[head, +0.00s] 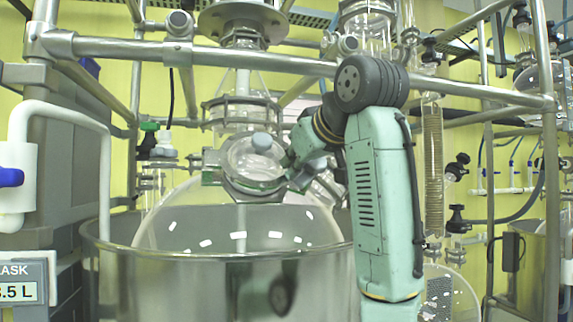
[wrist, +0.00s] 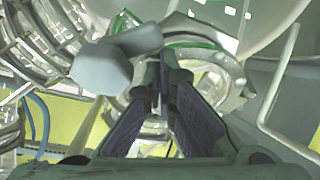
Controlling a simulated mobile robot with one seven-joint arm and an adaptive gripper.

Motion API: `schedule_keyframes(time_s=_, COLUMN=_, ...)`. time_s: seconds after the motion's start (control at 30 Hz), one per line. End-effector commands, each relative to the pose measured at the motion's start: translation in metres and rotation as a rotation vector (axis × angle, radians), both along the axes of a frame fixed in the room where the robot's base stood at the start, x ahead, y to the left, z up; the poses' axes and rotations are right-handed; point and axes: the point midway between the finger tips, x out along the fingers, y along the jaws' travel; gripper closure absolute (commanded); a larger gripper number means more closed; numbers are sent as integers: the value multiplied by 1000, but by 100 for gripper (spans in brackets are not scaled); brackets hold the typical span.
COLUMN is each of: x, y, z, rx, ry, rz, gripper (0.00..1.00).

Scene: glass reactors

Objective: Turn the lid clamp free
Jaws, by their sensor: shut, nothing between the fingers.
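The round glass lid (head: 255,160) sits on the neck at the front of the big glass vessel. A metal lid clamp (head: 262,188) with a green-edged ring runs around it, with lugs at both sides. In the wrist view the clamp's metal ring (wrist: 228,82) curves past the fingertips, partly hidden by them. My gripper (wrist: 161,72) is shut and empty, its tips close in front of the clamp; I cannot tell whether they touch it. In the head view my gripper (head: 292,168) is at the clamp's right side, its fingers small and hard to make out.
A grey-blue knob (wrist: 118,58) is close to the left of my fingers. A steel pot (head: 200,285) surrounds the vessel (head: 180,225). A horizontal frame rail (head: 260,62) crosses above, close to my arm. Glass columns (head: 433,140) stand to the right.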

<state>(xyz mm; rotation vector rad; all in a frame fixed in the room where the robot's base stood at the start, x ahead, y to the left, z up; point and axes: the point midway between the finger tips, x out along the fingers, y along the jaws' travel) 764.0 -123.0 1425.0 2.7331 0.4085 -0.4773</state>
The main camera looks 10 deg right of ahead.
Motion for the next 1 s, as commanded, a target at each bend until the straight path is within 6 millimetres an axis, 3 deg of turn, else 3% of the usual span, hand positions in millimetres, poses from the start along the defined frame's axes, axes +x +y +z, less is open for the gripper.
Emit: schedule_keyframes(time_s=1.0, x=-11, y=-7, z=-8, rx=2, ry=1, rz=-6, gripper=100)
